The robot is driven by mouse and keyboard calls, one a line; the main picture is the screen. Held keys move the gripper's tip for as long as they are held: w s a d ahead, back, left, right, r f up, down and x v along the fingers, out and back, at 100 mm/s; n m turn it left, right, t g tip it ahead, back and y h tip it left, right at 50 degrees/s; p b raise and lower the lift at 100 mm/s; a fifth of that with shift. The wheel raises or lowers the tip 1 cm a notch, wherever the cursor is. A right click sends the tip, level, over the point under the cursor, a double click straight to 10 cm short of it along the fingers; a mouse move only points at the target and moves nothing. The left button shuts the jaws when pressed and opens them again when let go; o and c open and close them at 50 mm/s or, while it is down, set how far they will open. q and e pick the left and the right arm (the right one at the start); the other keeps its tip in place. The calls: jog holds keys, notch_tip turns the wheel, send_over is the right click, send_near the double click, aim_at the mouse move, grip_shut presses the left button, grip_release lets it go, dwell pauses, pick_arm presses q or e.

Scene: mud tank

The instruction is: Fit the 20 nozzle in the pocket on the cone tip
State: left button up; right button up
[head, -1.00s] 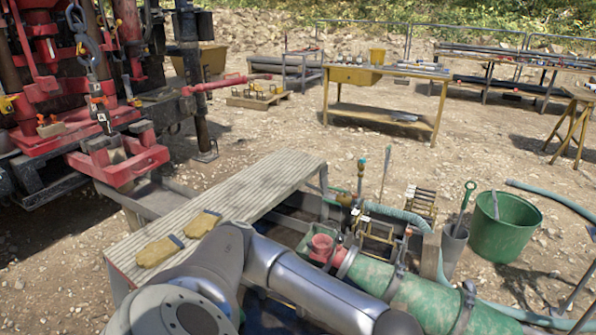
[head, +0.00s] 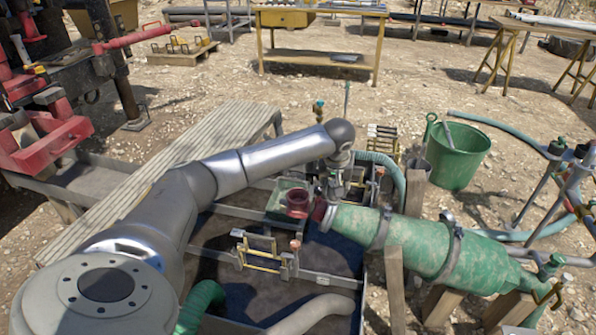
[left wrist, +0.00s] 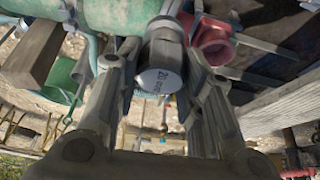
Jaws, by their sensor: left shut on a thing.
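The green cone (head: 420,240) lies on its side with its narrow tip to the left. A dark red part (head: 320,212) shows at the tip; the pocket itself cannot be made out. My left gripper (head: 345,183) is just above and behind the tip. In the left wrist view my left gripper (left wrist: 162,62) is shut on the grey 20 nozzle (left wrist: 160,80), whose round end face marked "20" points at the camera. The green cone (left wrist: 115,12) shows behind it. Whether the nozzle touches the cone is hidden. My right gripper is not in view.
A red flanged outlet (head: 297,202) stands left of the tip, and shows right of the nozzle in the wrist view (left wrist: 212,45). A yellow-handled clamp frame (head: 262,252) is in front. A ribbed bench (head: 165,185) is at left, a green bucket (head: 458,155) behind.

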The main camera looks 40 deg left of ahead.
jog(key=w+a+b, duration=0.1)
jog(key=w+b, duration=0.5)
pick_arm(q)
jog(key=w+a+f+n+b, duration=0.1)
jog(key=a+f+n, duration=0.1)
jog(key=a, duration=0.6)
jog(key=w+a+f+n+g+y+b, duration=0.1)
jog(key=a+f+n+b, duration=0.1)
jog(key=a, duration=0.6)
jog(key=shift+w+f+n+b, duration=0.3)
jog(key=shift+f+n, duration=0.1)
jog(key=shift+f, duration=0.4)
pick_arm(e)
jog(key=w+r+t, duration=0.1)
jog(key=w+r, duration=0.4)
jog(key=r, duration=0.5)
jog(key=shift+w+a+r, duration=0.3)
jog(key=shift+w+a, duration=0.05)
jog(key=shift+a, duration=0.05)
pick_arm(q)
jog(key=shift+s+y+p, duration=0.1)
jog(key=shift+y+p, duration=0.2)
jog(key=shift+p, duration=0.25)
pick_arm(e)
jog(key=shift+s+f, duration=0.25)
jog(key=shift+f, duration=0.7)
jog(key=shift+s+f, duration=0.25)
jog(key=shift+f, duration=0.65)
